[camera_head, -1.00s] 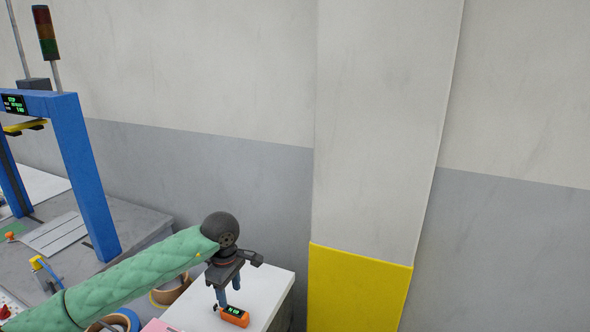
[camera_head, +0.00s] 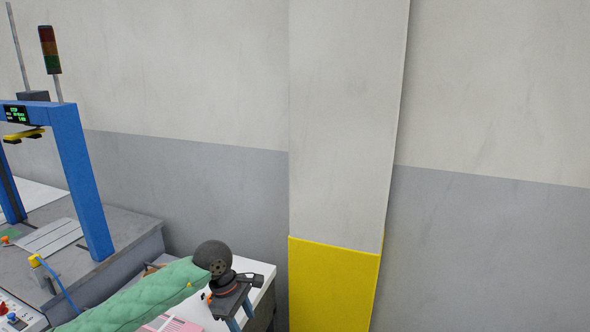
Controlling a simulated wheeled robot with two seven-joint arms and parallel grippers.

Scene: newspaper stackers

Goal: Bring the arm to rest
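My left arm in its green quilted sleeve comes in from the lower left. My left gripper (camera_head: 241,319) is dark and points down at the bottom edge of the view, over the white tabletop (camera_head: 262,283). Its two blue-grey fingers stand apart, and the lower one runs to the picture's edge. I see nothing between them in the part that shows. The orange device with a green display is not clearly visible now; small orange bits show by the gripper's wrist. My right gripper is out of view.
A blue frame (camera_head: 80,175) with a small display and a signal tower (camera_head: 50,50) stands on a grey machine at the left. A pink sheet (camera_head: 172,324) lies on the white top. A pillar with a yellow base (camera_head: 333,285) stands close on the right.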

